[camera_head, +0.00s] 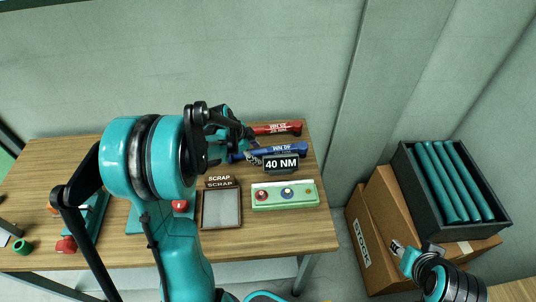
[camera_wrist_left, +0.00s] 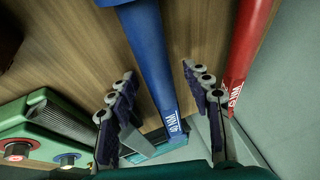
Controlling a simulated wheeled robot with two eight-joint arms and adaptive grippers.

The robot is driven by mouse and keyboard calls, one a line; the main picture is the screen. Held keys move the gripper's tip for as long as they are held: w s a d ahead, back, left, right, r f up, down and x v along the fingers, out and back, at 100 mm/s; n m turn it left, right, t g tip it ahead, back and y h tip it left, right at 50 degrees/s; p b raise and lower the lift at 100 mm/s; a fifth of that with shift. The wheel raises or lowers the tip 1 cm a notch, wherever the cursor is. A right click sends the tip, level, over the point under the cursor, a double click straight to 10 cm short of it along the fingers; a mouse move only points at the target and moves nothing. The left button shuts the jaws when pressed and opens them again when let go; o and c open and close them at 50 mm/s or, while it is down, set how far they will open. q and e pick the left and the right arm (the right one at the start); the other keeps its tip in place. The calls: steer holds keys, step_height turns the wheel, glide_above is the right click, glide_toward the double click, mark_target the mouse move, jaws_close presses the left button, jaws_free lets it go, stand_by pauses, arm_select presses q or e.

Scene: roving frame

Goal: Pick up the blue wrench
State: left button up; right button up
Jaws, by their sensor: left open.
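The blue wrench (camera_head: 286,149) lies on the wooden table, its far part showing in the head view beyond my left gripper (camera_head: 242,143). A "40 NM" sign (camera_head: 282,164) stands in front of it. In the left wrist view, the blue wrench (camera_wrist_left: 150,50) runs between the two fingers of my left gripper (camera_wrist_left: 160,108), which is open. I cannot tell whether the fingers touch it.
A red wrench (camera_head: 278,128) lies just behind the blue one; in the wrist view it (camera_wrist_left: 246,45) is right of the fingers. A green button box (camera_head: 284,205) and a scrap tray (camera_head: 205,222) are nearer. A dark crate (camera_head: 490,224) of teal tubes stands right, on cardboard boxes.

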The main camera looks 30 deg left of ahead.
arm_select(q)
steer(key=shift+s+r, duration=0.1)
steer(key=shift+c, duration=0.6)
jaws_close()
arm_select(e)
steer(key=shift+r, duration=0.1)
